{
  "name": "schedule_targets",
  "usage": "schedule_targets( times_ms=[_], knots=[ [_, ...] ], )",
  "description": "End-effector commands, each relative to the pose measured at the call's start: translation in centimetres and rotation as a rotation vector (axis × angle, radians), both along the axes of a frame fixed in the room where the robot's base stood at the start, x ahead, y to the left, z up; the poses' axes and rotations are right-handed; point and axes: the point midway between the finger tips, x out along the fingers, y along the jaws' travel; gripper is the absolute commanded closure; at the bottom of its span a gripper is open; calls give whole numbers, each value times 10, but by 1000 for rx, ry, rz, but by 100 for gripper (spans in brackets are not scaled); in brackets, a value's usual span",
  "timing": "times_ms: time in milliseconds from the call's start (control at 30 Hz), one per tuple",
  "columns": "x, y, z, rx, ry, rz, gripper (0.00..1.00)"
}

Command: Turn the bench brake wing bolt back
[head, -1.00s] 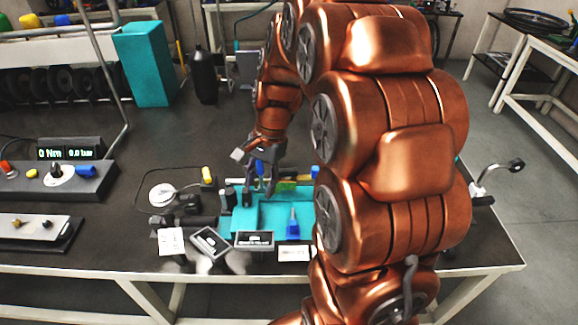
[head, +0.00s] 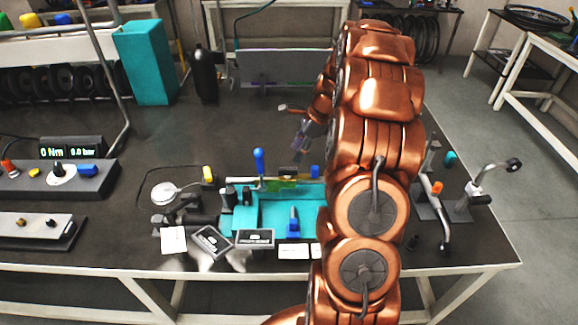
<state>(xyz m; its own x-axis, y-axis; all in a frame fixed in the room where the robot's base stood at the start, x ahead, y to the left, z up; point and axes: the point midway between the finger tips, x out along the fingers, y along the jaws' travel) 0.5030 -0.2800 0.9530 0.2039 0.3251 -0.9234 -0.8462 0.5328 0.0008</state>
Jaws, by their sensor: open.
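My gripper (head: 299,146) is small and partly dark in the head view, above the bench behind the teal tray. It is open, with nothing seen between its fingers. I cannot make out a wing bolt for certain. A grey fixture (head: 428,208) at the bench's right side carries an orange knob (head: 437,187) and a curved dark lever (head: 444,238). My arm stands between the tray and this fixture and hides part of the bench. My gripper is left of the fixture, well apart from it.
The teal tray (head: 268,212) holds an upright blue-handled tool (head: 259,162) and a blue piece (head: 293,228). Label cards (head: 254,238) lie along the front.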

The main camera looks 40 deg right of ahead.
Motion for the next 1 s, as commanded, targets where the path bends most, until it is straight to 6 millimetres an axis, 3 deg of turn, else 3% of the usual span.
schedule_targets(
  times_ms=[167, 600, 933, 1000],
  knots=[
    [3, 5, -11, 2, 1, 2, 52],
    [14, 24, -64, 0, 2, 3, 52],
    [15, 25, -70, -1, 0, 3, 52],
    [15, 25, -70, -1, 0, 3, 59]
  ],
)
